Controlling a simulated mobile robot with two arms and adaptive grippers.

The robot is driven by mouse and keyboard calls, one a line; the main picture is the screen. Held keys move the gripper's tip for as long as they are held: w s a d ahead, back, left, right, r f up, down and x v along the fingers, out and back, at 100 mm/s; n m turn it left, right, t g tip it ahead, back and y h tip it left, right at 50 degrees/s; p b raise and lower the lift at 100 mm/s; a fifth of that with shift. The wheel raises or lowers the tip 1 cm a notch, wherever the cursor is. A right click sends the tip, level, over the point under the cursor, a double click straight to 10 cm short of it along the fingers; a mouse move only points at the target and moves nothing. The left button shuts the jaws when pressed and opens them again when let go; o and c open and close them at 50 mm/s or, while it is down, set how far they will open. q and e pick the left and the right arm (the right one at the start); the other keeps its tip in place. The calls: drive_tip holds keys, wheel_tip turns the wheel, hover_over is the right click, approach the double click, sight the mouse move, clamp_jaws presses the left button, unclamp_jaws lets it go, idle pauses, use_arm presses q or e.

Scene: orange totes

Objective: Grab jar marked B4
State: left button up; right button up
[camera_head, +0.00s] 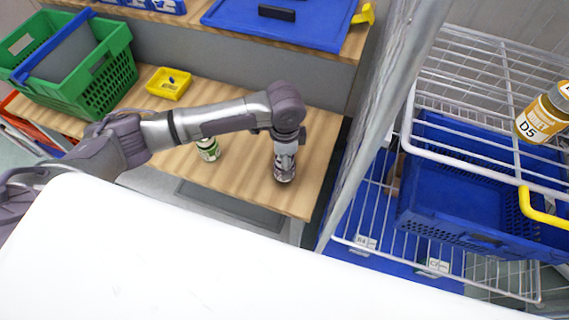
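My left arm reaches in from the left over the wooden bench. Its gripper (284,172) points down at the bench's right part, at a small dark-and-white jar-like object (283,177). The gripper hides most of it, and I cannot tell whether the fingers are closed on it. A jar with a green and white label (208,150) stands on the bench, partly behind my arm. A brown jar marked D5 (541,115) with a yellowish label is at the far right, by the wire rack. I cannot clearly read B4 on any jar. My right gripper is not in view.
A wire rack (480,160) with an upright post stands at right, holding a blue crate (480,238). White tags (365,243) hang low there. A green crate (115,75) and a yellow bin (169,84) stand on the bench. A blue tray (325,28) lies on the upper shelf.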

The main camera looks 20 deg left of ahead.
use_arm(q)
wheel_tip(320, 180, down, 4)
drive_tip(key=shift+r, duration=0.25)
drive_tip(key=shift+c, duration=0.2)
